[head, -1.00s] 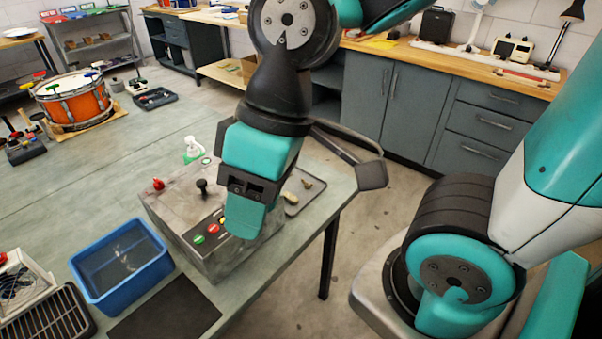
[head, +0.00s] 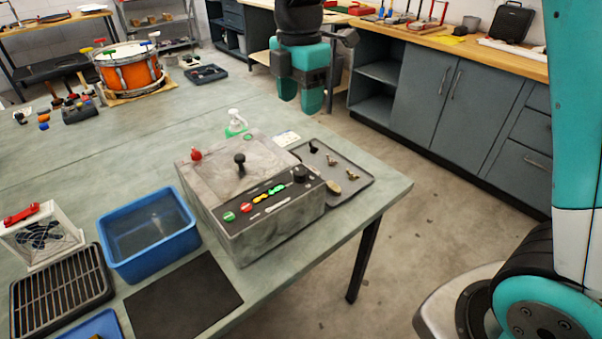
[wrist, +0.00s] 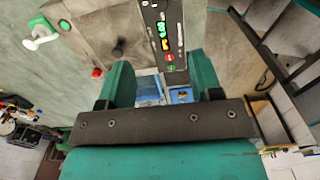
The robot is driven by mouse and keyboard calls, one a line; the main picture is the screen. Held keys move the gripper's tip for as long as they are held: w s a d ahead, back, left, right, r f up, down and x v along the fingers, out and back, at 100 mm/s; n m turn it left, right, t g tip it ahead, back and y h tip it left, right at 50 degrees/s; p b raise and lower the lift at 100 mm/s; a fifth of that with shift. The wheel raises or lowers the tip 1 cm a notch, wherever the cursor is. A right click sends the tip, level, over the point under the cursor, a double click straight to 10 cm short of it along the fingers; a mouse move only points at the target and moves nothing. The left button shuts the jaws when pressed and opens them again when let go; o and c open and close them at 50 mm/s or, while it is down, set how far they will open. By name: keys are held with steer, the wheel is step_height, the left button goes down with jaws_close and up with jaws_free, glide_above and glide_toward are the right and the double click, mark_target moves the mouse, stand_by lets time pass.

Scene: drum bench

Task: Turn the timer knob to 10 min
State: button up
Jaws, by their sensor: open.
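A grey metal control box (head: 245,240) stands on the green bench in the head view. A dark timer knob (head: 300,174) sits at the right end of its black front panel; its setting is too small to read. My gripper (head: 300,100) hangs in the air above and beyond the box, fingers pointing down, open and empty, apart from the knob. In the wrist view my gripper (wrist: 162,84) shows two teal fingers spread, with the control panel (wrist: 166,40) between and beyond them. I cannot make out the knob there.
A black lever (head: 240,161) and a red button (head: 196,154) stand on the box top. A tray with small parts (head: 352,178) lies right of the box. A blue bin (head: 150,262) stands left, a green-white bottle (head: 236,122) behind.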

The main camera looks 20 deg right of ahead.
mark_target(300, 171)
step_height(300, 171, down, 17)
steer(key=shift+f+p, duration=0.1)
steer(key=shift+p, duration=0.75)
steer(key=c, duration=0.9)
